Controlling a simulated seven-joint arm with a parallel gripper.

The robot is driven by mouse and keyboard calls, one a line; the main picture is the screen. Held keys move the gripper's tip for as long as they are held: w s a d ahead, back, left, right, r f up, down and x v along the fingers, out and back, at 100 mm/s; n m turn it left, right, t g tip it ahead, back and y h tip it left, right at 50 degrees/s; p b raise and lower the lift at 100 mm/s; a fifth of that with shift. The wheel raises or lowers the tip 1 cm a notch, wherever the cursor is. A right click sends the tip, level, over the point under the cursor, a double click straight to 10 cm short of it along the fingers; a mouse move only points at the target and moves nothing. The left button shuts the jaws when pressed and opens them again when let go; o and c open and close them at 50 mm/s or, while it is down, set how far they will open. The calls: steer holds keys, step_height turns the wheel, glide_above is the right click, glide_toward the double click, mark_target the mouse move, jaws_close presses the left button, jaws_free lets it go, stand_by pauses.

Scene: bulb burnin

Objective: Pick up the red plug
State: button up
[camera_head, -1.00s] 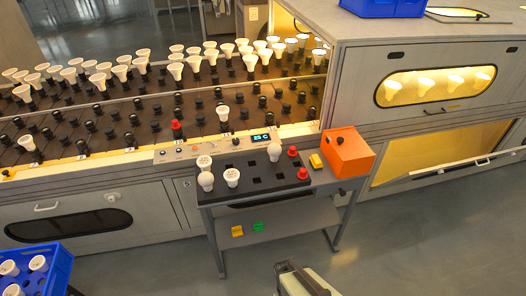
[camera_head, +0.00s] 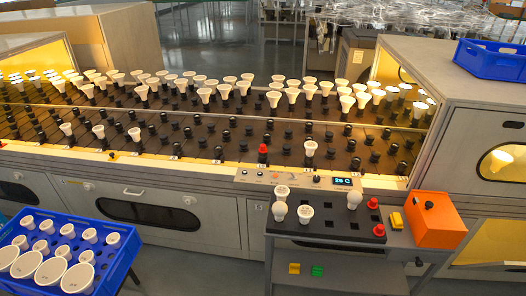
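Several red plugs show. One red plug (camera_head: 263,149) stands in the dark socket rack, near its front edge, left of the white bulb (camera_head: 310,149). Two more red plugs stand at the right side of the black tray (camera_head: 330,229) on the small cart: a rear one (camera_head: 373,203) and a front one (camera_head: 379,230). Nothing touches these plugs from above. My gripper is out of view.
White bulbs fill the back rows of the rack. The cart also holds bulbs, a yellow block (camera_head: 396,220) and an orange box (camera_head: 434,220). A blue crate (camera_head: 118,262) of bulbs stands at the lower left. A control panel (camera_head: 298,180) lies behind the tray.

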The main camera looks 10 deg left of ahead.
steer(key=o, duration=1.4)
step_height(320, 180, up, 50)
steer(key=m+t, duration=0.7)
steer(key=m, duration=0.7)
glide_above(263, 145)
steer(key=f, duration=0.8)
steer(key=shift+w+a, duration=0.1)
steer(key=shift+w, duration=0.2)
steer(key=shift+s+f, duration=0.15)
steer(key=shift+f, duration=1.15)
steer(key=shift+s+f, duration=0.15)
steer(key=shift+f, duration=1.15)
